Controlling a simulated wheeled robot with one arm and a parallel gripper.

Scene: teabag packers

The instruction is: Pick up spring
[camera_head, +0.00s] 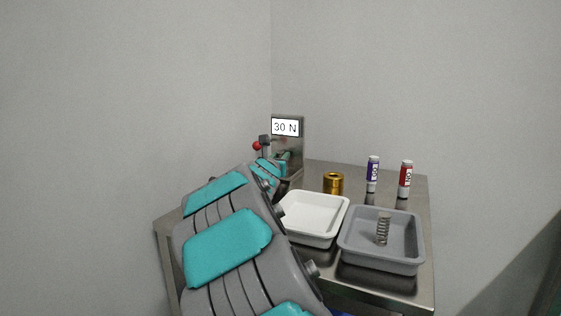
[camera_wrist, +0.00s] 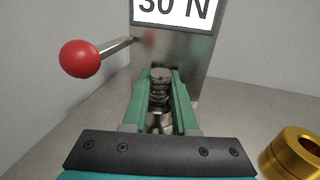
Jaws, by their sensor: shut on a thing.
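My gripper (camera_wrist: 160,105) is shut on a metal coil spring (camera_wrist: 160,88), which stands upright between the two green fingers in the wrist view. The spring is in front of the steel tester (camera_wrist: 178,65) with the "30 N" display. Its lower end is partly hidden, so I cannot tell whether it touches the tester's base. In the head view my gripper (camera_head: 282,160) is small and close to the tester (camera_head: 290,148), at the back of the table. A second spring (camera_head: 383,229) stands upright in the grey tray (camera_head: 380,263).
A red ball-ended lever (camera_wrist: 80,58) sticks out left of the tester. A brass cylinder (camera_head: 333,183) stands to the right of my gripper. A white tray (camera_head: 310,236) is beside the grey tray. A blue-purple tube (camera_head: 373,172) and a red tube (camera_head: 405,178) stand at the back right.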

